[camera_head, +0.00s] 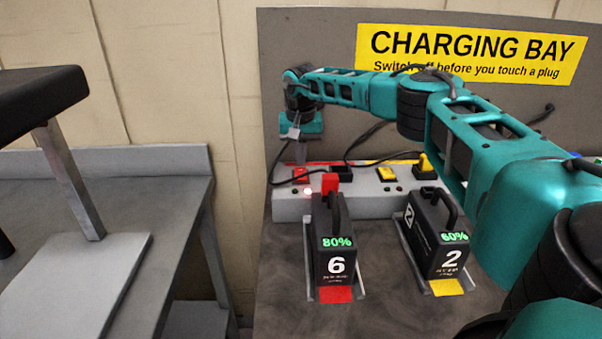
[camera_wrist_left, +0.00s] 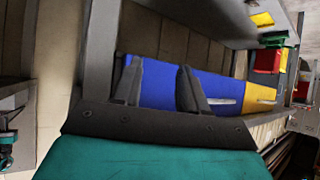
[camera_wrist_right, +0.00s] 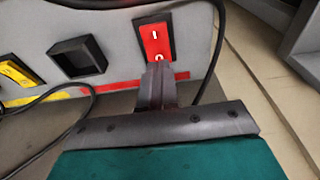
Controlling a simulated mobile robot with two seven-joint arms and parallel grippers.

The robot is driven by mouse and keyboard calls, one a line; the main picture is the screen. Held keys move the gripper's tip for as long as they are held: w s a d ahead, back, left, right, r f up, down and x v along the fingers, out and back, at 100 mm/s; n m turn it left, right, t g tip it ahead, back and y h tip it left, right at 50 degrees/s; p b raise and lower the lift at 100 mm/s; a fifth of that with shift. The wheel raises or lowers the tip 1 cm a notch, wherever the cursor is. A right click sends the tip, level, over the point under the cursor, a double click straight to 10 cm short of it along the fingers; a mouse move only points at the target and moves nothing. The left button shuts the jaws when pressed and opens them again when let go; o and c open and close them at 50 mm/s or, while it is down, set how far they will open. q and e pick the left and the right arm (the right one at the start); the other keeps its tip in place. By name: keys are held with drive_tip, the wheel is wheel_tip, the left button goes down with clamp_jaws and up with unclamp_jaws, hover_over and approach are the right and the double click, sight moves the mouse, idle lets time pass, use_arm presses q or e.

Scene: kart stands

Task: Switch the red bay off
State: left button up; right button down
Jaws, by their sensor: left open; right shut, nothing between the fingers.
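The red bay's rocker switch (camera_head: 301,175) is at the left end of the grey charging strip (camera_head: 290,209). The right wrist view shows the red switch (camera_wrist_right: 155,43) close up, marked I and O. My right gripper (camera_wrist_right: 156,85) is shut and empty, its tips at the O end; I cannot tell whether they touch. In the head view my right gripper (camera_head: 299,152) points down above the switch. My left gripper (camera_wrist_left: 160,86) is open and empty in its wrist view, away from the strip.
Battery 6 (camera_head: 335,245), reading 80%, and battery 2 (camera_head: 437,235), reading 60%, stand before the strip. A red block (camera_head: 329,183) shows behind battery 6. The black socket (camera_wrist_right: 77,57) beside the switch looks empty. A yellow switch (camera_head: 387,174) is further right. Black cables hang nearby.

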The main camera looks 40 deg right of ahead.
sight(300, 170)
drive_tip(key=shift+f, duration=0.6)
idle(0.5)
drive_tip(key=shift+f+b, duration=0.4)
drive_tip(key=shift+f, duration=0.05)
drive_tip(key=shift+r+p, duration=0.75)
drive_tip(key=shift+p, duration=0.1)
drive_tip(key=shift+r+p, duration=0.45)
drive_tip(key=shift+r, duration=2.35)
